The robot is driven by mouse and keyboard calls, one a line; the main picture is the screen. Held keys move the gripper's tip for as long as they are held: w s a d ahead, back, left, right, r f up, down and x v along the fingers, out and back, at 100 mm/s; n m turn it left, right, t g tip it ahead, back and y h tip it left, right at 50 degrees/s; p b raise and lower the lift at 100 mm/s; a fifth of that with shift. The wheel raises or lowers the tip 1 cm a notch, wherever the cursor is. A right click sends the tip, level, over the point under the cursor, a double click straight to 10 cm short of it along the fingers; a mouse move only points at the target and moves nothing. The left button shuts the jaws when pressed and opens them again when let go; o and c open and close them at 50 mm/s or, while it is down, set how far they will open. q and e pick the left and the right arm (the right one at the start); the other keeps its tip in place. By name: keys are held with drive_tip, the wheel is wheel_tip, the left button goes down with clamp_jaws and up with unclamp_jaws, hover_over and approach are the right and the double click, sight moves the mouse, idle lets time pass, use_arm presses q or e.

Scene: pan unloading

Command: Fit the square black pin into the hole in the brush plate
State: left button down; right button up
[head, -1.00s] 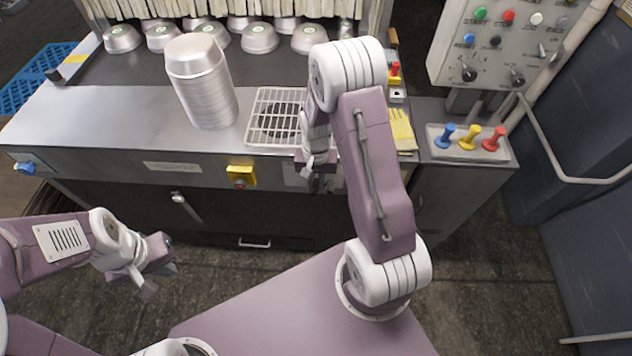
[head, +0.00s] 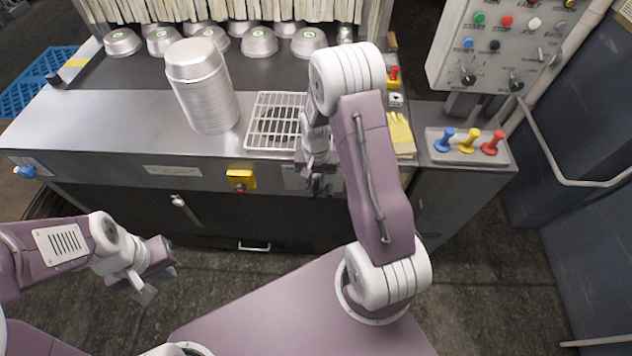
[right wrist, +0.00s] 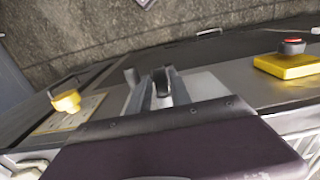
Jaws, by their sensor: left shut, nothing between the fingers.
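My right gripper (head: 318,186) hangs at the counter's front edge, below the wire rack, largely screened by its own wrist. In the right wrist view, a small dark piece (right wrist: 162,84) with a rounded end stands between grey finger-like parts; I cannot tell whether it is the square black pin or part of the gripper. A pale plate (right wrist: 84,114) with a yellow knob lies left of the fingers, apart from them; I cannot tell whether it is the brush plate. No hole is clear. My left gripper (head: 160,268) is shut and empty over the floor at left.
A tall stack of metal pans (head: 203,90) stands on the counter, left of the wire rack (head: 275,122). A yellow switch box (head: 241,179) juts from the counter front. Yellow gloves (head: 401,135) and a tray of coloured pegs (head: 468,158) lie right of my right arm.

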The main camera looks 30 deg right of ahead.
drive_tip(key=shift+o, duration=1)
wheel_tip(320, 180, up, 9)
